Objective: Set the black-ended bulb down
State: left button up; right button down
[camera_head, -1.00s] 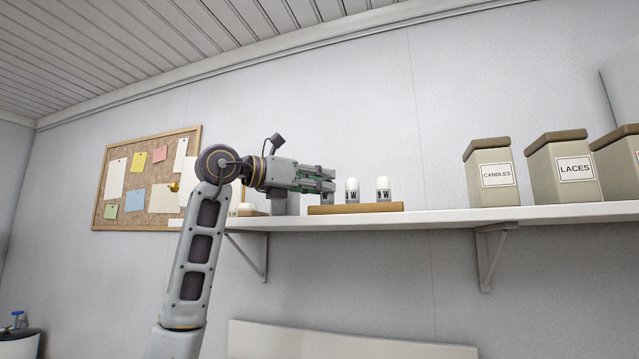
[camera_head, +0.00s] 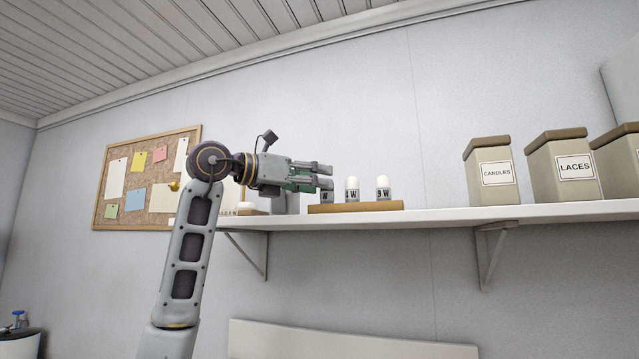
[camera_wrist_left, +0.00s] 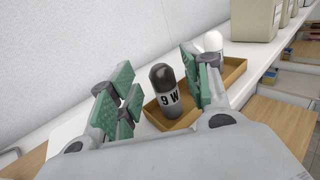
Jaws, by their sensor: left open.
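The black-ended bulb (camera_wrist_left: 162,80), marked 9 W, stands in a shallow brown tray (camera_wrist_left: 236,72) in the left wrist view. In the head view its lower part (camera_head: 327,197) shows in the tray's left end (camera_head: 355,208), and its top is hidden behind my gripper. My left gripper (camera_head: 328,177) is open at the shelf, its green-padded fingers (camera_wrist_left: 158,92) on either side of the bulb and apart from it, as far as I can see. My right gripper is not in view.
Two white-topped bulbs (camera_head: 352,188) (camera_head: 383,187) stand in the same tray to the right. The shelf (camera_head: 435,217) is clear up to the candles box (camera_head: 496,174) and the laces box (camera_head: 566,170). A pinboard (camera_head: 139,180) hangs left.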

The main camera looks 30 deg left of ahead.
pick_arm(q)
jog(key=b+v, duration=0.1)
jog(key=v, duration=0.9)
jog(key=shift+s, duration=0.25)
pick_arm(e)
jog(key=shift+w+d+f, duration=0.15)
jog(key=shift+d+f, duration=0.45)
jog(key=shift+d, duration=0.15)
pick_arm(q)
jog(key=shift+a, duration=0.1)
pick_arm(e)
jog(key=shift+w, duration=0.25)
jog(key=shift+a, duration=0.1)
